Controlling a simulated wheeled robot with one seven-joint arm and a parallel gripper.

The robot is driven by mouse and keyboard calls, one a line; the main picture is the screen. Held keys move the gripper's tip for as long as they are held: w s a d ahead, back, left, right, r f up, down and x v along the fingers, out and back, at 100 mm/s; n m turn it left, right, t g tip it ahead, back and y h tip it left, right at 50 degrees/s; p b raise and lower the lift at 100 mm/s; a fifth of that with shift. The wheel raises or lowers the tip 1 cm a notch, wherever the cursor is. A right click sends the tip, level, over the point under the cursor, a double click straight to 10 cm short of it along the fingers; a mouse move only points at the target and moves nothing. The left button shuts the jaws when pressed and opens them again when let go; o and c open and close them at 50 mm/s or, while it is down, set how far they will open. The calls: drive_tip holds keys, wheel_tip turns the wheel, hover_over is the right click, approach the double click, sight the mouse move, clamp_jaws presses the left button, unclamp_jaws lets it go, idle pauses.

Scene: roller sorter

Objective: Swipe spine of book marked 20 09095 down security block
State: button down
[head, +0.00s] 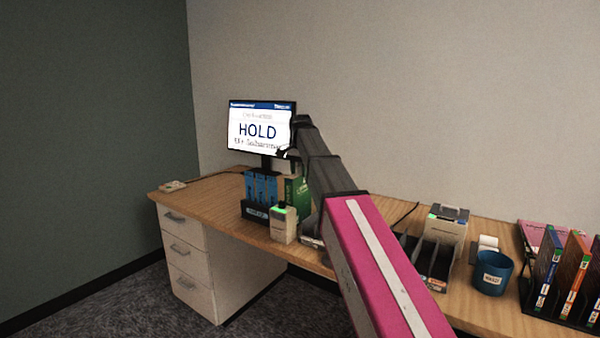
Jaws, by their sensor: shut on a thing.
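My gripper (293,168) is small and partly hidden by my own arm, in front of the right edge of the monitor. It is shut on a green book (295,193), which hangs upright below it over the desk. The book's number is too small to read, so I cannot confirm it is 20 09095. A pale block (284,225) with a green light on top stands at the desk's front edge, just in front of and below the book; it looks like the security block. I cannot tell whether the book touches it.
A monitor (262,129) reads HOLD. A dark holder with blue items (262,188) stands left of the block. To the right are a divided dark tray (430,258), a grey device (447,225), a blue cup (492,273) and a book rack (557,318). The desk's left part is mostly clear.

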drive_tip(key=shift+w+d+r, duration=0.2)
drive_tip(key=shift+w+r, duration=0.05)
drive_tip(key=shift+r, duration=1.75)
drive_tip(key=shift+w+d+r, duration=0.15)
drive_tip(key=shift+w+r, duration=0.05)
drive_tip(key=shift+r, duration=1.85)
drive_tip(key=shift+w+d+r, duration=0.2)
drive_tip(key=shift+w+r, duration=0.05)
drive_tip(key=shift+r, duration=1.75)
